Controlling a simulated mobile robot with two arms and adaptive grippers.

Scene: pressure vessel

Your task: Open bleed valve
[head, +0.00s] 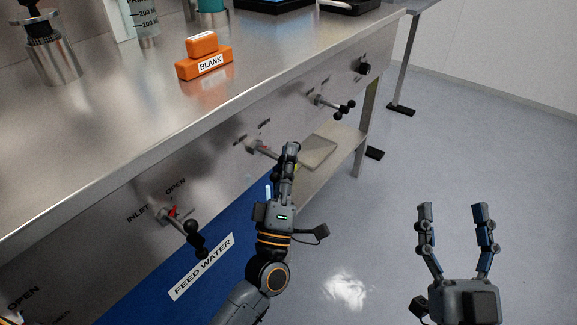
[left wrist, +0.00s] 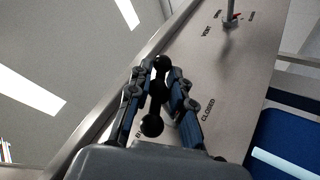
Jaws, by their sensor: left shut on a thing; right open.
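The bleed valve (head: 260,148) is on the steel front panel below the bench top. In the head view its handle is mostly hidden by my left gripper (head: 291,150). In the left wrist view, my left gripper (left wrist: 161,85) is shut on the valve's black handle. The handle's round knobs (left wrist: 152,126) show between and below the fingers. Beside it, the panel reads "CLOSED", and a label starting with "B" is partly hidden. My right gripper (head: 454,212) is open and empty over the floor, to the right of the bench.
The inlet valve (head: 183,222) with black knobs stands nearer on the panel, above the "FEED WATER" label (head: 202,267). Another knobbed valve (head: 335,104) is further along; the left wrist view shows a vent valve (left wrist: 231,18). An orange "BLANK" block (head: 204,62) sits on the bench. The floor to the right is free.

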